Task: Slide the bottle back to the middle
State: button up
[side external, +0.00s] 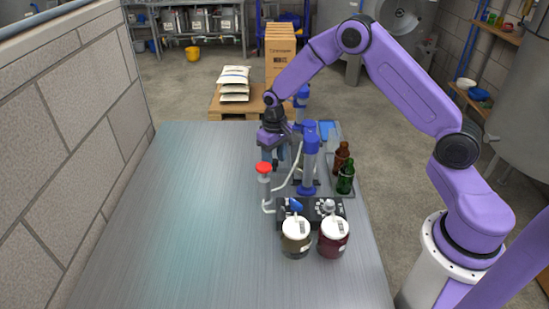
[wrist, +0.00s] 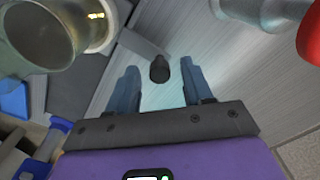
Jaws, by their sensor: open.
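My gripper (side external: 270,160) hangs low over the metal table, behind the red-topped post in the side view. In the wrist view its two blue-grey fingers (wrist: 158,72) are apart. A small dark rounded piece (wrist: 160,68) shows between them; I cannot tell whether it is a bottle neck or a part of the apparatus. A brown bottle (side external: 341,159) and a green bottle (side external: 346,178) stand upright on a grey tray (side external: 333,187) to the right of the blue columns, apart from my gripper. Whether another bottle stands by my gripper is hidden or unclear.
A red-topped post (side external: 264,184) stands close to my gripper; its red top shows in the wrist view (wrist: 311,40). A blue column (side external: 309,164) is right of my gripper. Two lidded jars (side external: 296,243) (side external: 333,241) stand in front. The table's left side (side external: 185,220) is clear.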

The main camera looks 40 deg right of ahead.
jog(key=shift+f, duration=0.15)
jog(key=shift+c, duration=0.4)
grip_shut()
jog(key=shift+w+d, duration=3.55)
jog(key=shift+w, duration=0.1)
jog(key=shift+o, duration=0.4)
grip_release()
